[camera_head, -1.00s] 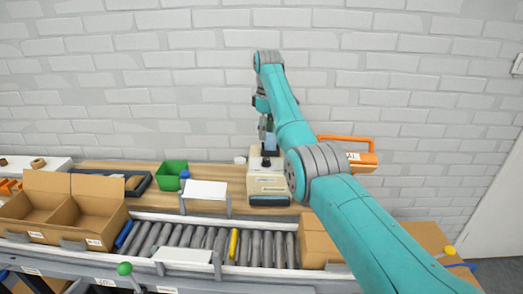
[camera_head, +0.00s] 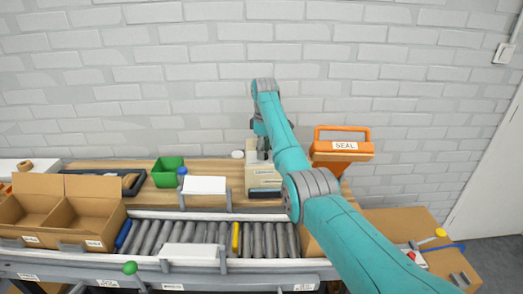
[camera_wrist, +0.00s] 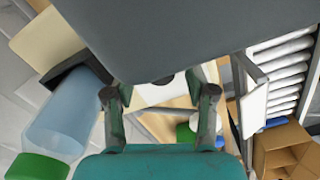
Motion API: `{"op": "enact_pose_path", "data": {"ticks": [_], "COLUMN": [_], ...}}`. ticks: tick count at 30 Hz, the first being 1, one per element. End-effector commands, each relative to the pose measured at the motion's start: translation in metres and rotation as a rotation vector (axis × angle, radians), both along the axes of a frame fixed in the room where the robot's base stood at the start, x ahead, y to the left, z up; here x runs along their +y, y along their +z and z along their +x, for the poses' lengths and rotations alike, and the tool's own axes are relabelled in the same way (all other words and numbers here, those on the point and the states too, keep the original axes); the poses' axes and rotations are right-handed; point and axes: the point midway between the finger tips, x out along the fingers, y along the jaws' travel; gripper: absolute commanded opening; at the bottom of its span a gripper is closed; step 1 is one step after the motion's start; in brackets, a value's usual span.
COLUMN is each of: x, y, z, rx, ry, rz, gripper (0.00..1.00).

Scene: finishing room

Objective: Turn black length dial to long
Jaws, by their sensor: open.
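The cream machine (camera_head: 264,183) stands on the wooden bench behind the roller conveyor, with my arm reaching over it from the right. My gripper (camera_head: 264,152) is at the top of the machine, small and partly hidden by my arm. In the wrist view my gripper (camera_wrist: 161,100) has its two fingers apart, with no object visibly held between them. I cannot make out the black length dial or its setting now. A cream surface (camera_wrist: 45,40) and a clear blue bottle (camera_wrist: 62,115) with a green cap (camera_wrist: 38,167) lie left of the fingers in the wrist view.
An orange SEAL device (camera_head: 342,150) stands right of the machine. A green bin (camera_head: 168,172), a white plate (camera_head: 205,185) and an open carton (camera_head: 98,217) are to the left. The roller conveyor (camera_head: 190,232) runs in front. The wall is close behind.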

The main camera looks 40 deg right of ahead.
Motion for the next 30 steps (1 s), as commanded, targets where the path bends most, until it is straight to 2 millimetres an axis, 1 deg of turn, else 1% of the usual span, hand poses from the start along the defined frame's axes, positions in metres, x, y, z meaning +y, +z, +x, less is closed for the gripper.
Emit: {"op": "enact_pose_path", "data": {"ticks": [5,8,9,12,22,26,30], "x": [-0.0001,-0.0001,0.0001,0.0001,0.0001,0.0001,0.0001], "y": [0.0001,0.0002,0.0002,0.0003,0.0002,0.0002,0.0002], "z": [0.0001,0.0001,0.0001,0.0001,0.0,0.0,0.0001], "rx": [0.0,0.0,0.0,0.0,0.0,0.0,0.0], "ry": [0.0,0.0,0.0,0.0,-0.028,-0.083,-0.176], "rz": [0.0,0.0,0.0,0.0,0.0,0.0,0.0], "gripper": [0.56,0.33,0.23,0.0,0.0,0.0,0.0]}}
